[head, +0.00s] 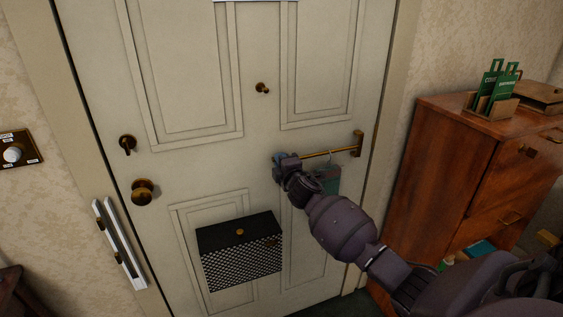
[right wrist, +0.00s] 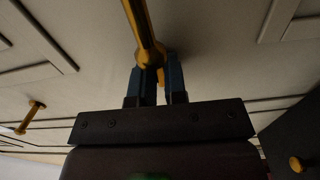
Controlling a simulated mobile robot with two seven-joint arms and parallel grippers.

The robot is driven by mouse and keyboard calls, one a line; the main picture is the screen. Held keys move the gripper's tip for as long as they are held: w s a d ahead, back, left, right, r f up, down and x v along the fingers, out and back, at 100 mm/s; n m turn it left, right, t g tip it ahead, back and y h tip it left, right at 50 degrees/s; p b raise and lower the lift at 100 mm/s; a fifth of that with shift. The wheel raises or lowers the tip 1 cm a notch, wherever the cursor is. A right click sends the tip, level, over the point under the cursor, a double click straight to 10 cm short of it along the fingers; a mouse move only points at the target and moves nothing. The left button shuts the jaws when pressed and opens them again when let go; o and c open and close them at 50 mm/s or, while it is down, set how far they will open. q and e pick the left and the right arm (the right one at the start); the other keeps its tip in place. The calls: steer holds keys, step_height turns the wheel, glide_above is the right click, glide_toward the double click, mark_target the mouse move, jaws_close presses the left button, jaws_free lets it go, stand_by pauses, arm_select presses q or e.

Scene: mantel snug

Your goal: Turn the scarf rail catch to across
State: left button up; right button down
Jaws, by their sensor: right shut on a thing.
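The scarf rail (head: 330,153) is a thin brass bar on the cream door, with a bracket at its right end. In the right wrist view the brass rail (right wrist: 142,30) comes down from the top to a rounded end. A small brass catch (right wrist: 161,76) shows just below that end. My right gripper (head: 281,158) is at the rail's left end and hides the catch in the head view. In the wrist view its blue fingers (right wrist: 158,86) are shut on the catch, one on each side. The catch's exact angle is hard to tell. My left gripper is not in view.
A teal item (head: 328,180) hangs from the rail, partly behind my arm. A black checkered box (head: 240,252) is on the door below left. Brass knobs (head: 143,191) sit at the door's left. A wooden cabinet (head: 440,165) stands close on the right.

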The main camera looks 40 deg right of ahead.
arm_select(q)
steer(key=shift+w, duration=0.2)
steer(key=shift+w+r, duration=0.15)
arm_select(e)
steer(key=c, duration=1.2)
jaws_free()
